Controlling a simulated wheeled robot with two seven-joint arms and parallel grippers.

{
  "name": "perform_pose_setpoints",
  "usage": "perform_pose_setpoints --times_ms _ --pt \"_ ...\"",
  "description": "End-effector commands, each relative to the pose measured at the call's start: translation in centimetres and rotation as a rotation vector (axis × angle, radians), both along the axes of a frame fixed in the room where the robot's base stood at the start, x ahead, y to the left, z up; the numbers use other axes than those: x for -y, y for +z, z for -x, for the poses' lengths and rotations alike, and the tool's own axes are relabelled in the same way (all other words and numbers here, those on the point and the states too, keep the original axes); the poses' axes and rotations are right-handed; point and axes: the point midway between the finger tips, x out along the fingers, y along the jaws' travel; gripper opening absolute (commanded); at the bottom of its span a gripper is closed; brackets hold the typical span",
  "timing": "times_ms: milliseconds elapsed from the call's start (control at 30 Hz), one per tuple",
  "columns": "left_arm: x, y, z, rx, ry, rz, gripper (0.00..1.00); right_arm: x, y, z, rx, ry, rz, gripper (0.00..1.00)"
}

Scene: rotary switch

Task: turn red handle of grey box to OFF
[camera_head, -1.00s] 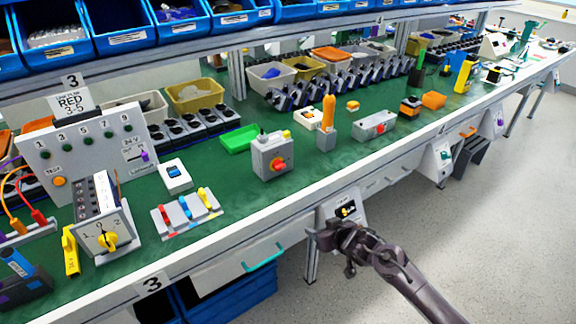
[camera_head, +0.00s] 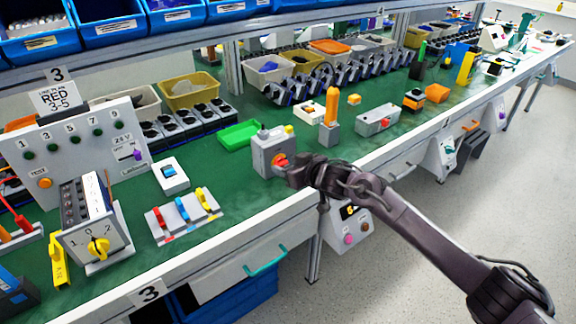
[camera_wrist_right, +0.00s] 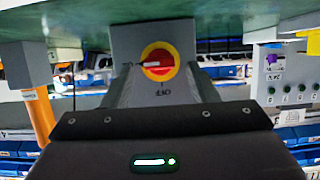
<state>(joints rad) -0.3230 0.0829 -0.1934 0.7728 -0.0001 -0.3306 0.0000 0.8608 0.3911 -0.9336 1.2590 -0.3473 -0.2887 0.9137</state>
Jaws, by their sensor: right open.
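The grey box (camera_head: 264,154) stands on the green bench top near its front edge. Its red handle (camera_head: 280,160) sits on the front face, partly hidden by my right gripper (camera_head: 289,172) in the head view. In the wrist view the red handle (camera_wrist_right: 158,60) is a round knob on a yellow ring, on the grey box (camera_wrist_right: 125,42). An upside-down OFF label shows just below the ring there. My right gripper (camera_wrist_right: 160,74) is open, its fingers on either side of the knob in the picture. Whether they touch it I cannot tell. My left gripper is not in view.
A green tray (camera_head: 240,135) lies behind the box. An orange-handled device (camera_head: 330,120) stands to its right. A base with red, blue and yellow levers (camera_head: 183,215) is to its left. Free floor lies in front of the bench.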

Motion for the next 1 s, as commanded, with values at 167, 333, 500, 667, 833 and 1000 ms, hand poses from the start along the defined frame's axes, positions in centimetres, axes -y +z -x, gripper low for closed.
perform_pose_setpoints --times_ms 167,333,500,667,833,1000 --pt "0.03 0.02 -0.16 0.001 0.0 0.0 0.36 -0.37 -0.24 -0.54 0.001 0.0 0.0 0.53" --pt "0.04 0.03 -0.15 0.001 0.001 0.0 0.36 -0.39 -0.24 -0.56 0.001 0.0 0.0 0.53" --pt "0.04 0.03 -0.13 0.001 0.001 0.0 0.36 -0.38 -0.26 -0.54 0.001 0.0 0.0 0.38" --pt "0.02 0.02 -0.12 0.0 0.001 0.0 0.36 -0.36 -0.27 -0.53 0.002 -0.001 0.0 0.17" --pt "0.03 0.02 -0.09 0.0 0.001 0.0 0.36 -0.37 -0.28 -0.53 0.001 0.0 0.002 0.08" --pt "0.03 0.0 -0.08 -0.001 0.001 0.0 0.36 -0.42 -0.34 -0.47 0.019 -0.001 0.026 0.08"
